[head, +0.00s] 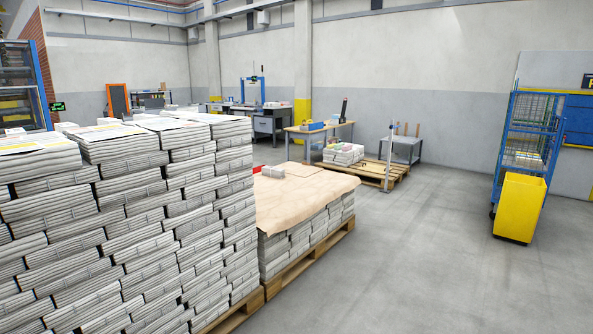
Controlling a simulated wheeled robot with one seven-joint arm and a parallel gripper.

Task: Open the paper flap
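A large tan paper sheet (300,198) covers the top of a low stack of newspaper bundles (308,235) in the middle of the head view. Its front and right edges hang a little over the bundles. A small grey bundle (287,171) lies on the paper toward the back. I cannot tell which part of the sheet is the flap or whether it is folded. The sheet's left part is hidden behind a tall newspaper stack (120,230). My gripper is not in view.
The low stack stands on a wooden pallet (310,262). A yellow bin (520,207) and a blue wire cage cart (530,130) stand at the right. Another pallet (372,172) with bundles and a grey post (389,158) is behind. The grey floor (425,255) between is clear.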

